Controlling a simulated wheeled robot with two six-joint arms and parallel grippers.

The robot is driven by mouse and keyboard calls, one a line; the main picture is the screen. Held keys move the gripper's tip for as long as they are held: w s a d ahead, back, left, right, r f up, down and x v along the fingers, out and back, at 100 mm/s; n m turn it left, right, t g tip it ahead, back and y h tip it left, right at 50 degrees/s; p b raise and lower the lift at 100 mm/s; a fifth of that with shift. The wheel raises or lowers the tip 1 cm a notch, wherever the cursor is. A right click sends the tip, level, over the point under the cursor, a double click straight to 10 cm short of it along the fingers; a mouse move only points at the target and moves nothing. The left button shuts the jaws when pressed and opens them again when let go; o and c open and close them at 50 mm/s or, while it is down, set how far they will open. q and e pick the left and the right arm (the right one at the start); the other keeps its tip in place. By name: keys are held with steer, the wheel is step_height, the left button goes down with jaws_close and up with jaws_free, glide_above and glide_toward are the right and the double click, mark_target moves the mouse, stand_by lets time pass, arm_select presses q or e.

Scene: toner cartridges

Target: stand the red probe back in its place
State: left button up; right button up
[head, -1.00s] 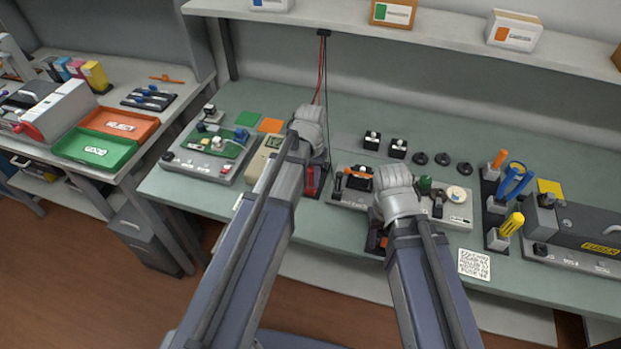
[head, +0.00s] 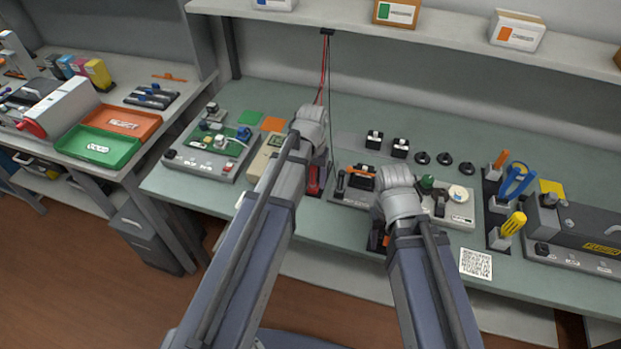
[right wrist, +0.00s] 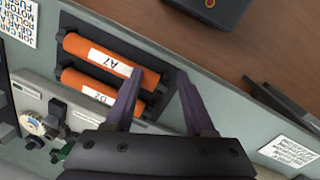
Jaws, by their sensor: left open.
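A red piece (head: 314,181) shows just beyond and below my left wrist in the head view. I cannot tell whether it is the red probe or its holder, as my arm covers part of it. A red lead (head: 322,80) and a black lead hang from the shelf edge to this spot. My left gripper (head: 314,160) is there, open, its fingers mostly hidden by the wrist. My right gripper (right wrist: 157,75) is open and empty in the right wrist view, its fingers over the bench edge beside the orange rollers (right wrist: 110,62).
Left of my left arm are a circuit-board station (head: 212,146) and a beige meter (head: 264,155). A grey fixture plate (head: 345,200) lies between the arms. Tool holders (head: 497,205) and a dark fuser unit (head: 575,230) stand at the right.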

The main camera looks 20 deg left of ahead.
mark_target(312, 169)
arm_select(q)
steer(key=shift+w+d+f, duration=0.1)
steer(key=shift+w+f, duration=0.1)
steer(key=shift+f, duration=0.05)
arm_select(e)
steer(key=shift+f, duration=0.25)
arm_select(q)
steer(key=shift+d+r+p, duration=0.1)
steer(key=shift+r+p, duration=0.15)
steer(key=shift+p, duration=0.15)
arm_select(e)
steer(key=shift+w+d+r, duration=0.15)
steer(key=shift+w+r, duration=0.1)
arm_select(q)
steer(key=r+p, duration=0.8)
steer(key=shift+s+a, duration=0.25)
arm_select(e)
step_height(312, 169, up, 8)
steer(key=shift+a, duration=0.25)
arm_select(q)
steer(key=s+d+m+y, duration=0.1)
steer(key=s+d+m, duration=0.2)
steer(key=s+d, duration=0.7)
steer(key=s, duration=0.3)
steer(key=shift+s+d, duration=0.25)
steer(key=shift+s, duration=0.15)
arm_select(e)
steer(key=shift+s, duration=0.1)
